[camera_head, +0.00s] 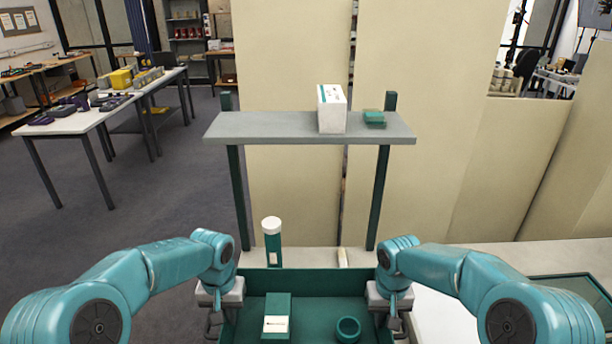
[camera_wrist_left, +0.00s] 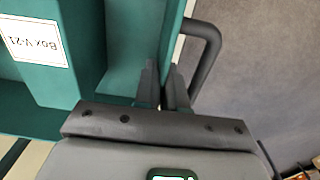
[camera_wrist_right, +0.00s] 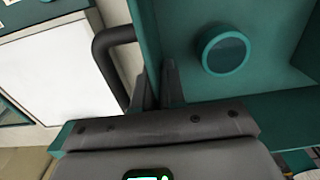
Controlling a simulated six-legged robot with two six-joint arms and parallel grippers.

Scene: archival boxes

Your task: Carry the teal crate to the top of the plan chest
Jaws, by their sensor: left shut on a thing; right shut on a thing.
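The teal crate (camera_head: 330,279) is at the bottom middle of the head view, between my two grippers. Inside it are a green box (camera_head: 277,308) with a white label, reading "Box V-21" in the left wrist view (camera_wrist_left: 35,42), and a round teal ring (camera_head: 348,329). My left gripper (camera_head: 214,318) is shut on the crate's left wall, beside a dark handle (camera_wrist_left: 208,60). My right gripper (camera_head: 393,318) is shut on the right wall, beside another dark handle (camera_wrist_right: 108,65). The crate's underside is hidden. I cannot tell which surface is the plan chest.
A pale surface (camera_head: 315,258) lies behind the crate. A teal cylinder with a white cap (camera_head: 272,242) stands there. Above is a grey shelf (camera_head: 265,126) with a white box (camera_head: 332,110) and small green pieces (camera_head: 374,118). Open floor (camera_head: 110,230) lies to the left.

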